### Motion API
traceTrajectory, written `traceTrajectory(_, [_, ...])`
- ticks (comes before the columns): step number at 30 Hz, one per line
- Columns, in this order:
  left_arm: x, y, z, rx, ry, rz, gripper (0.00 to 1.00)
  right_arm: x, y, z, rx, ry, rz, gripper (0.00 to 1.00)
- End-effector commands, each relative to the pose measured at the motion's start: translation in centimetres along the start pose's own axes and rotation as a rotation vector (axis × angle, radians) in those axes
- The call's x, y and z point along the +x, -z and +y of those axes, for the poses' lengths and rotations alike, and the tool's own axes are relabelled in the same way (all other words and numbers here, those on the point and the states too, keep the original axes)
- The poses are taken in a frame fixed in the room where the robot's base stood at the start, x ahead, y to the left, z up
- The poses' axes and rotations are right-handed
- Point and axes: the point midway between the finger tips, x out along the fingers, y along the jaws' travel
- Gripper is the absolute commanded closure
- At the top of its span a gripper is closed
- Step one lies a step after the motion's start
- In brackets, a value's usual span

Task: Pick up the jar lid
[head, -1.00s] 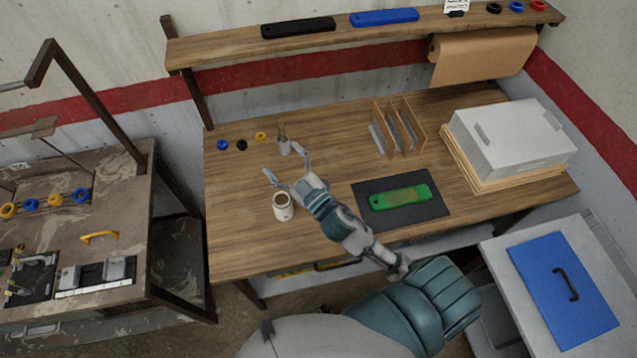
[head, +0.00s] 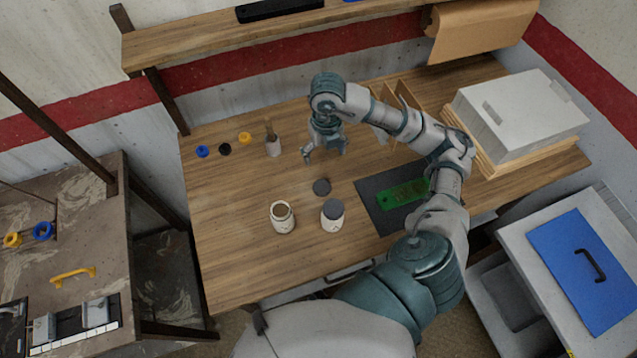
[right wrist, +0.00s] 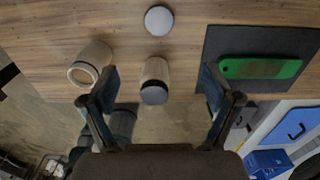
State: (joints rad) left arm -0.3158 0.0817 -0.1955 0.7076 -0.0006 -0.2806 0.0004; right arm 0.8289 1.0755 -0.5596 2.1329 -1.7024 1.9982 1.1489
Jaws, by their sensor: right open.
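The jar lid (head: 321,187) is a small dark grey disc lying flat on the wooden table. It also shows in the right wrist view (right wrist: 158,20), at the top. A white jar without a lid (head: 283,218) stands in front and to the left of it. A second jar with a grey lid on (head: 332,215) stands just in front of it. My right gripper (head: 324,155) is open and empty, pointing down above the table, behind the loose lid. In the right wrist view its fingers (right wrist: 158,88) are spread wide. My left gripper is not in view.
Behind stand a holder cup (head: 272,146) and blue, black and yellow rings (head: 224,149). A green board (head: 404,193) lies on a dark mat (head: 375,185) at the right. Dividers, a grey box (head: 520,115) and a shelf (head: 200,45) stand at the back.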

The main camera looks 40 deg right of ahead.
Motion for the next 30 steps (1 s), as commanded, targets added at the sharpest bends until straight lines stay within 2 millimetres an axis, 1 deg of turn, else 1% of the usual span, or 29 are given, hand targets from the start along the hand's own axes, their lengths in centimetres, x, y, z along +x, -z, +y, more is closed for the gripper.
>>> traceTrajectory(2, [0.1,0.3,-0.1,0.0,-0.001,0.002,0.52,0.9,0.0,-0.2,0.007,0.016,0.002,0.12])
traceTrajectory(4, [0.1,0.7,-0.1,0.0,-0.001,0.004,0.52,2.2,0.1,-0.2,0.007,0.017,0.006,0.12])
traceTrajectory(12, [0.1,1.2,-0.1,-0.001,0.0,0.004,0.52,8.6,0.0,-0.2,0.004,0.014,0.008,0.12])
traceTrajectory(15, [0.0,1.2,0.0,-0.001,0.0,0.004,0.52,10.4,0.0,-0.3,0.005,0.011,0.006,0.12])
traceTrajectory(18, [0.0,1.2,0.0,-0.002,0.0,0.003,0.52,11.5,-0.1,-0.3,0.003,0.01,0.004,0.12])
traceTrajectory(23, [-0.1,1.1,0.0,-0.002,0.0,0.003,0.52,12.7,0.0,-0.3,0.002,0.01,0.006,0.12])
traceTrajectory(27, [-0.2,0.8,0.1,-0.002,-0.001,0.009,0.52,14.8,-0.1,-0.1,0.003,0.01,0.007,0.12])
traceTrajectory(30, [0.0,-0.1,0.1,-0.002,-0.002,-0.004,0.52,16.3,-0.1,-0.1,0.003,0.011,0.005,0.12])
